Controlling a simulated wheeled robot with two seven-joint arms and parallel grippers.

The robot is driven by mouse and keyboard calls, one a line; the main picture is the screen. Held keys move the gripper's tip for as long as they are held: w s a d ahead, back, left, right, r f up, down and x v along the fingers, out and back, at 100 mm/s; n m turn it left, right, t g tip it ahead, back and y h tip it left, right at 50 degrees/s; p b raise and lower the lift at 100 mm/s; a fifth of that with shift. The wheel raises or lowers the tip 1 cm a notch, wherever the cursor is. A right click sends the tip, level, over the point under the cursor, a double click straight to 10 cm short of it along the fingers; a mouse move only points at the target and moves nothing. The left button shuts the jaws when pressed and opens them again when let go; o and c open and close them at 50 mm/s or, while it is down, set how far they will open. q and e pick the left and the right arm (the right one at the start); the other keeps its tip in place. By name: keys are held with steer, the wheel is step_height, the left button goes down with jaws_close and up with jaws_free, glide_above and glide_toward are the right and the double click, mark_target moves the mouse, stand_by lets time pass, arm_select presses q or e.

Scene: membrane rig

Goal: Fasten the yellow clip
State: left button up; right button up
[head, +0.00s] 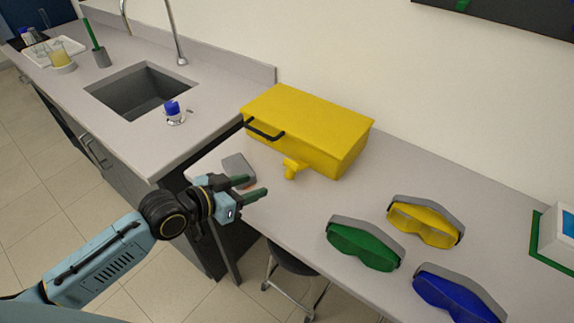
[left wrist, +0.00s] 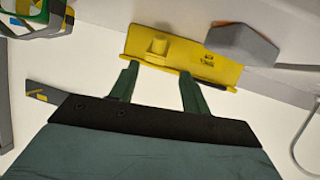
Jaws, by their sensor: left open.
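A yellow case (head: 310,128) with a black handle (head: 264,129) stands against the wall on the bench. A small yellow knob-like piece (head: 291,168) sticks out low at its front; I cannot tell whether this is the clip or whether it is fastened. The left wrist view shows the yellow front (left wrist: 205,58) and the knob-like piece (left wrist: 158,47) beyond my fingertips. My left gripper (head: 256,186) is open, with nothing seen between its fingers (left wrist: 158,72). It is in front of the case, left of the knob-like piece and apart from it. My right gripper is out of view.
A grey block (head: 239,167) lies just beyond my left gripper, near the case; it shows an orange side in the left wrist view (left wrist: 243,45). Green (head: 362,247), yellow (head: 425,224) and blue (head: 455,297) goggles lie at right. A sink (head: 139,92) is at left.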

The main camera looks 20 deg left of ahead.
mark_target(287, 174)
arm_select(q)
steer(key=b+x, duration=0.1)
steer(key=x, duration=1.1)
steer(key=shift+w+d, duration=0.2)
jaws_close()
